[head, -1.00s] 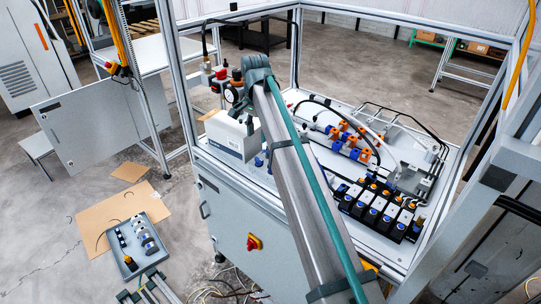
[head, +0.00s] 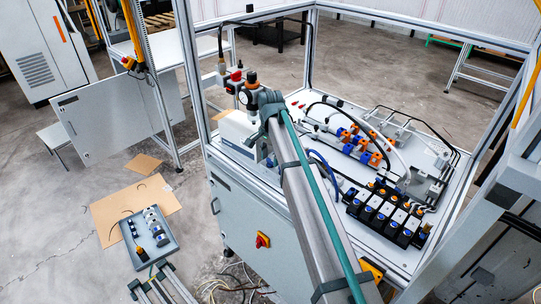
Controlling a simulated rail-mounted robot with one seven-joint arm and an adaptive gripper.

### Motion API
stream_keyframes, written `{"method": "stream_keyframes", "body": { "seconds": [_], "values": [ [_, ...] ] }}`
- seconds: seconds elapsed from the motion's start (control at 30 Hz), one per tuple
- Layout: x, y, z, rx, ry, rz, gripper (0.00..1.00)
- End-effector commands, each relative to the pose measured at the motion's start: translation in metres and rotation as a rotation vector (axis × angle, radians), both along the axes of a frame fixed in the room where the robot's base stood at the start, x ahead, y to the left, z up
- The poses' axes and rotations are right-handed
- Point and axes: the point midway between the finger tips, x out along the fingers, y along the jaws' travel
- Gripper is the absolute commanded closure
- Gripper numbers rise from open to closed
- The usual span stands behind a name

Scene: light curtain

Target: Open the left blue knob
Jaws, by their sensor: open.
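A row of black valve blocks (head: 400,222) with blue knobs on their fronts stands at the right front of the machine's top plate. The leftmost blue knob (head: 352,191) of this row is in clear view, just right of my arm. Orange and blue fittings (head: 358,143) sit on pale cylinders farther back, so I cannot tell for sure which part is meant by the left blue knob. My arm crosses the head view from the bottom right up to a grey joint in front of the regulator. My gripper is not visible.
A black regulator with a gauge (head: 249,93) stands at the back left corner of the machine. A white box (head: 236,138) is partly behind my arm. Aluminium frame posts (head: 191,80) bound the plate. Black and blue hoses (head: 328,170) loop above it.

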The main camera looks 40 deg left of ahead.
Motion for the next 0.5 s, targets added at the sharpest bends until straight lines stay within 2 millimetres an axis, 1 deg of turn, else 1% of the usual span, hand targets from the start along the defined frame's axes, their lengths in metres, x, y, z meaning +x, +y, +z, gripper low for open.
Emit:
{"method": "stream_keyframes", "body": {
  "seconds": [0.13, 0.33, 0.37, 0.5],
  "values": [
    [0.0, -0.0001, -0.0046, 0.0, 0.0, 0.0, 0.51],
    [0.0, 0.0, -0.0048, 0.0, 0.0, 0.0, 0.51],
    [0.0, 0.0, -0.0048, 0.0, 0.0, 0.0, 0.54],
    [-0.0001, -0.0001, -0.0046, 0.0, 0.0, 0.0, 0.78]
  ]
}}
